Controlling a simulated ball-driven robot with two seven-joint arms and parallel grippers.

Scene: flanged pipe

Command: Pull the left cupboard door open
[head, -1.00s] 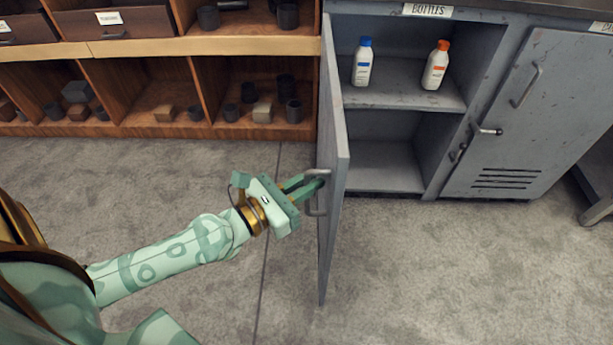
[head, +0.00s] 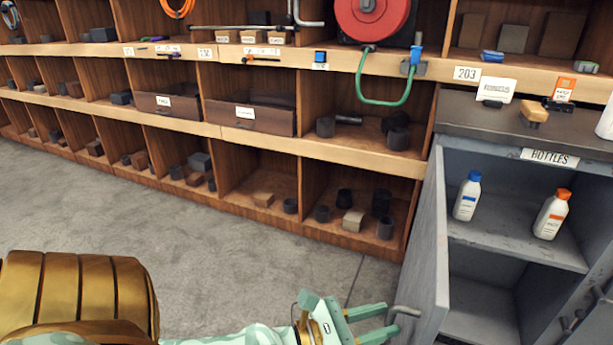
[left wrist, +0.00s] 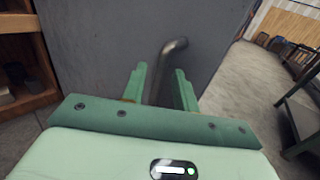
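The left cupboard door (head: 428,255) stands wide open, swung out from the grey cupboard and seen nearly edge-on in the head view. Its bent metal handle (head: 405,311) is on the face toward my left gripper. My left gripper (head: 391,320) is at the bottom of the head view, its green fingers apart and pointing at the handle. In the left wrist view, the handle (left wrist: 172,48) shows between and beyond the spread fingers (left wrist: 160,88), against the grey door (left wrist: 95,45). I cannot tell whether a finger touches it. My right gripper is out of view.
Inside the cupboard, a blue-capped bottle (head: 467,198) and an orange-capped bottle (head: 551,215) stand on the upper shelf (head: 510,243). Wooden shelving (head: 270,190) lines the wall to the left. The grey floor (head: 200,240) before it is clear. A table (left wrist: 300,115) stands right in the wrist view.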

